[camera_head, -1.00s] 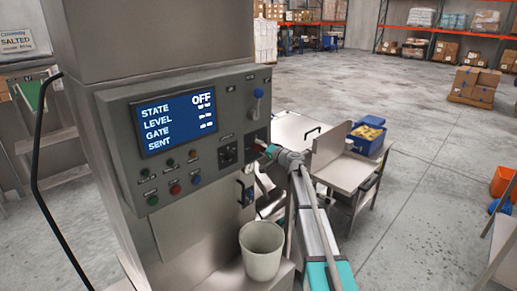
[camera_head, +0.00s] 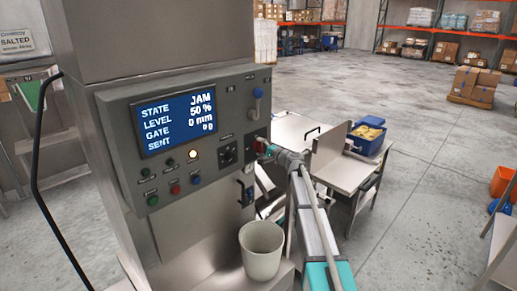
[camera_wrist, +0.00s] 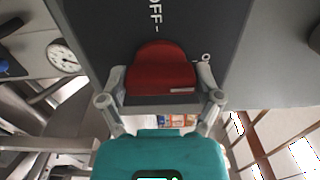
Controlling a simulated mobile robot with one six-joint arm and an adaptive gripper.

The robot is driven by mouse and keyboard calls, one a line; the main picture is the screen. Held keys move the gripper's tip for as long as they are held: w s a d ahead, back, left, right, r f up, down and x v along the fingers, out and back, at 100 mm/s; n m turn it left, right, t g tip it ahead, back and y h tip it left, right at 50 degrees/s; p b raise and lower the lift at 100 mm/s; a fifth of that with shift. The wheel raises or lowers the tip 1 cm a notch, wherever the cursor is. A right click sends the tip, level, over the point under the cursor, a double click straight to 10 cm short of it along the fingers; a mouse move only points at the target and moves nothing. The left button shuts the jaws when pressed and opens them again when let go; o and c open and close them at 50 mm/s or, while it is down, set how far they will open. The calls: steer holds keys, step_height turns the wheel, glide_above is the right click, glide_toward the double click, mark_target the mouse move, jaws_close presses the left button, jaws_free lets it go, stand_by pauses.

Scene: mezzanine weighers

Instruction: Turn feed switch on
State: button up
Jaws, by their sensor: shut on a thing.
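The feed switch's red knob (camera_wrist: 160,66) sits on a dark plate in the wrist view, with "OFF" printed sideways above it and part of another mark to its right. My gripper (camera_wrist: 161,82) has one finger on each side of the knob and is shut on it. In the head view my gripper (camera_head: 270,151) reaches the right end of the grey control panel (camera_head: 222,115) and hides most of the switch. The panel's blue screen (camera_head: 178,124) reads STATE JAM, LEVEL 50 %, GATE 0 mm. An amber lamp (camera_head: 193,154) below the screen is lit.
A blue-knobbed lever (camera_head: 258,93) and a black rotary knob (camera_head: 228,153) are near the switch on the panel. A pale bucket (camera_head: 261,250) stands below. A steel table (camera_head: 340,172) and a blue crate (camera_head: 367,141) are behind my arm.

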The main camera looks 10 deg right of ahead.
steer(key=shift+s+f, duration=0.1)
steer(key=shift+s, duration=0.1)
steer(key=o, duration=0.9)
steer(key=shift+c, duration=0.2)
steer(key=shift+o, duration=0.3)
steer(key=shift+w, duration=0.15)
steer(key=v, duration=1.2)
